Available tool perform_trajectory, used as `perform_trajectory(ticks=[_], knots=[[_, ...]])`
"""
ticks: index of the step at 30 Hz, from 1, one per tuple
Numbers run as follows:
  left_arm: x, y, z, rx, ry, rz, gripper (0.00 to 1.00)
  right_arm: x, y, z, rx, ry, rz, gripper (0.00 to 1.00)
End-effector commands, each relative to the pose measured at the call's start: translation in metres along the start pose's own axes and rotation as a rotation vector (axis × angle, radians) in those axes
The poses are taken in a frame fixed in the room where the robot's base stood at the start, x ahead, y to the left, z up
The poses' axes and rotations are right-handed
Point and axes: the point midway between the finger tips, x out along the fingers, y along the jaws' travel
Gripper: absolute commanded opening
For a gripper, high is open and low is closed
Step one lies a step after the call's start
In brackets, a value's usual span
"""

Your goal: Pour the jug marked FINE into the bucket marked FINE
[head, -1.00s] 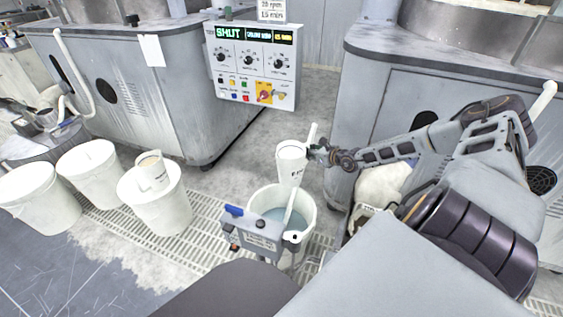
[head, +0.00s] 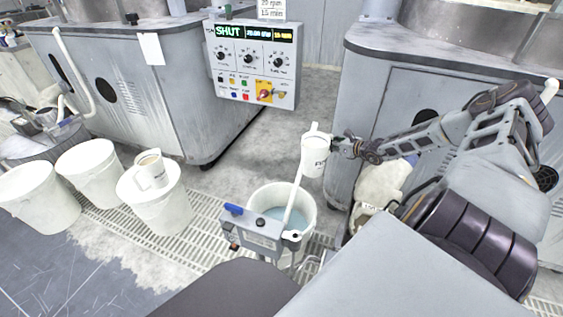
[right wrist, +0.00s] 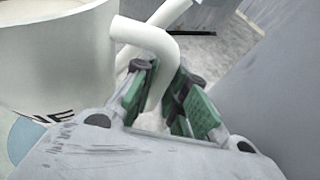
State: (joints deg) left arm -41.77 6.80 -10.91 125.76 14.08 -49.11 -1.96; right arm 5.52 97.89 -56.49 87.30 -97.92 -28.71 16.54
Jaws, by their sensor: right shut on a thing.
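My right gripper (head: 343,147) is shut on the handle of a white jug (head: 313,160). In the right wrist view the gripper (right wrist: 165,100) closes around the bent handle, and the jug (right wrist: 55,55) shows partly cut-off dark letters, apparently ending in "NE". The jug is held roughly upright in the air, above and behind a white bucket (head: 309,213) with pale blue liquid. That bucket's marking is not visible. My left gripper is out of view.
A small grey control box (head: 252,230) on a stand, with a white pipe, is in front of the liquid-filled bucket. Two more white buckets (head: 36,205) (head: 93,177) stand at far left. A control panel (head: 252,62) reads SHUT. Grey machines flank the grated floor.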

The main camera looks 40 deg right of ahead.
Motion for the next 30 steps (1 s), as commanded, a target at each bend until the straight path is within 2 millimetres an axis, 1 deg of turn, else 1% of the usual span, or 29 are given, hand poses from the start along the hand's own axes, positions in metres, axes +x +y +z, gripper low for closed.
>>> perform_trajectory(ticks=[1, 8, 14, 17, 20, 24, 30], knots=[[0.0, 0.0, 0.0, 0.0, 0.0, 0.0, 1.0, 0.0, -0.001, 0.004, 0.001, -0.008, 0.0, 0.0], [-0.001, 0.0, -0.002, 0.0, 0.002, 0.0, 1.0, 0.0, -0.001, 0.005, -0.001, -0.008, 0.0, 0.0], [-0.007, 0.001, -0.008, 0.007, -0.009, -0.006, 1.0, -0.004, 0.001, 0.015, -0.035, -0.01, -0.013, 0.0], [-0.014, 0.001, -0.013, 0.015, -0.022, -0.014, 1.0, -0.006, 0.003, 0.021, -0.068, -0.009, -0.027, 0.0], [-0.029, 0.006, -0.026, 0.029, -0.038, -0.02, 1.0, -0.01, 0.006, 0.03, -0.112, -0.011, -0.045, 0.0], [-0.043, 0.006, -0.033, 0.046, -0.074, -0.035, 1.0, -0.014, 0.01, 0.041, -0.178, -0.009, -0.072, 0.0], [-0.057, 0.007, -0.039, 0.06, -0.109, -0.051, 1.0, -0.017, 0.019, 0.046, -0.269, -0.009, -0.11, 0.0]])
